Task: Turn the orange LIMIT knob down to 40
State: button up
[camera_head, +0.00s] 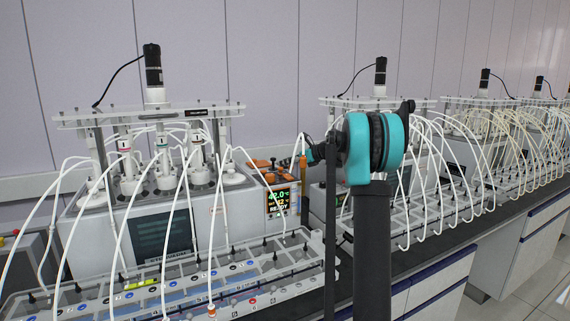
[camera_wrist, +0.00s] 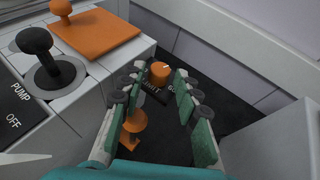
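The orange LIMIT knob (camera_wrist: 160,72) sits on a dark base with partly hidden lettering in the wrist view. A pale mark shows on its top, but its scale reading is too small to make out. My gripper (camera_wrist: 156,79) is open, with its green fingers on either side of the knob; I cannot tell whether they touch it. In the head view my gripper (camera_head: 306,155) is small and partly hidden behind my arm, beside the heater unit. The unit's display (camera_head: 280,203) shows 42.0 °C and READY in green, with a smaller orange line.
A black knob (camera_wrist: 45,58) by PUMP and OFF labels and an orange plate (camera_wrist: 94,36) with a knob stand left. Another orange part (camera_wrist: 135,121) is partly hidden by the left finger. A pale wall (camera_wrist: 230,45) rises behind. White tubes (camera_head: 180,210) arch over the front rack.

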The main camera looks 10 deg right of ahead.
jog(key=shift+w+a+f, duration=0.15)
jog(key=shift+w+a, duration=0.05)
jog(key=shift+a, duration=0.05)
jog(key=shift+c, duration=0.6)
grip_shut()
jog(key=shift+w+d+n+g+y, duration=0.25)
jog(key=shift+n+g+y, duration=0.35)
jog(key=shift+n+g, duration=0.2)
jog(key=shift+w+n+g+y, duration=0.2)
jog(key=shift+n+g+y, duration=0.7)
jog(key=shift+n+g, duration=0.7)
jog(key=shift+o, duration=0.6)
grip_release()
